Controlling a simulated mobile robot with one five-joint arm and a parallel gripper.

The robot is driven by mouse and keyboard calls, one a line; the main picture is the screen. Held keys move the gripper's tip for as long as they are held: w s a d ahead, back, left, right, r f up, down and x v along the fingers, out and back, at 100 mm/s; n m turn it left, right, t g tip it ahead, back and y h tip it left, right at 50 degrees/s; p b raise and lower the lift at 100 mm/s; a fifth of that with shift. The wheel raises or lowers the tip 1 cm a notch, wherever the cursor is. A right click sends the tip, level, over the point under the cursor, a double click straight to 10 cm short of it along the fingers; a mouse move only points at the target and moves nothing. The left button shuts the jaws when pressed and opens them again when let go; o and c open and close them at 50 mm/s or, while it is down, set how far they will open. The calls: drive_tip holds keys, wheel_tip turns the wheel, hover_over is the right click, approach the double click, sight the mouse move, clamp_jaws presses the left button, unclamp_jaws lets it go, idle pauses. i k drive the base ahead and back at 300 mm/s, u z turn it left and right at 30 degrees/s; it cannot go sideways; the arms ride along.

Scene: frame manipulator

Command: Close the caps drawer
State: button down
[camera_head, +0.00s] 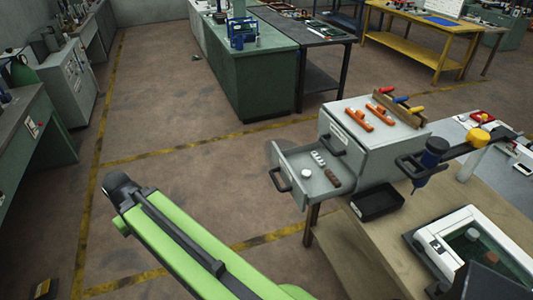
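A grey metal drawer (289,159) stands pulled out toward the left from a grey cabinet (372,152) on the wooden bench. Its black handle (280,181) is on the front face. Inside lie a round white cap-like piece, several small pale pieces and a brown piece. Above it, another drawer front with a black handle (332,146) and a white label (339,131) sits shut. I cannot read the label. My green arm reaches up from the bottom to the left of the drawer, apart from it. I cannot see my gripper's fingers.
Orange tools (381,116) and a rack of coloured handles lie on the cabinet top. A black tray (377,202) and a blue-and-black tool (431,160) on a holder are beside the cabinet. Open floor (205,155) lies left of the drawer. A green workbench (255,80) stands behind.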

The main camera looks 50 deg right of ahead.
sight(291, 163)
drive_tip(key=i, duration=0.9)
drive_tip(key=u, duration=0.05)
